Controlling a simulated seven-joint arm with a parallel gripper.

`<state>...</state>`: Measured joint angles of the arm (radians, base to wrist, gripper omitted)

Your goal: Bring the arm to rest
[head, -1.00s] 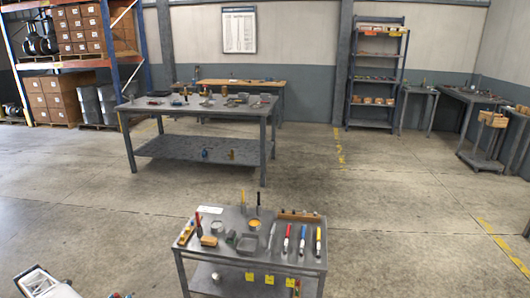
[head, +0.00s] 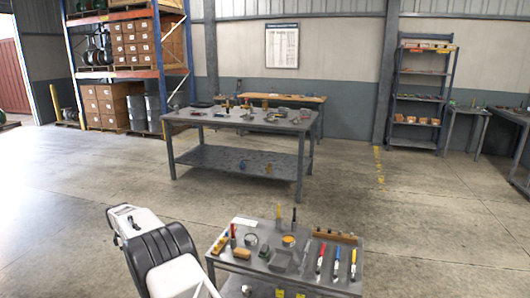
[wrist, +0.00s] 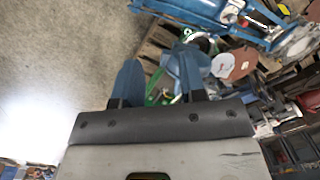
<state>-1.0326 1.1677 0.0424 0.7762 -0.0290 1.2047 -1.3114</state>
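My gripper (wrist: 158,78) shows in the wrist view with its two dark blue fingers apart. I see nothing held between them; the floor and cluttered equipment show beyond the fingertips. In the head view my white and black arm is at the lower left, beside the left end of the near grey table (head: 222,262). The gripper itself cannot be made out there.
The near table bears markers (head: 337,262), a yellow-topped tin (head: 289,240) and other small items. A larger grey table (head: 240,122) stands behind it, with a shelf rack (head: 418,95) at the back right. Blue machinery (wrist: 205,12) fills the wrist view's upper right. Open floor (head: 80,200) lies left.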

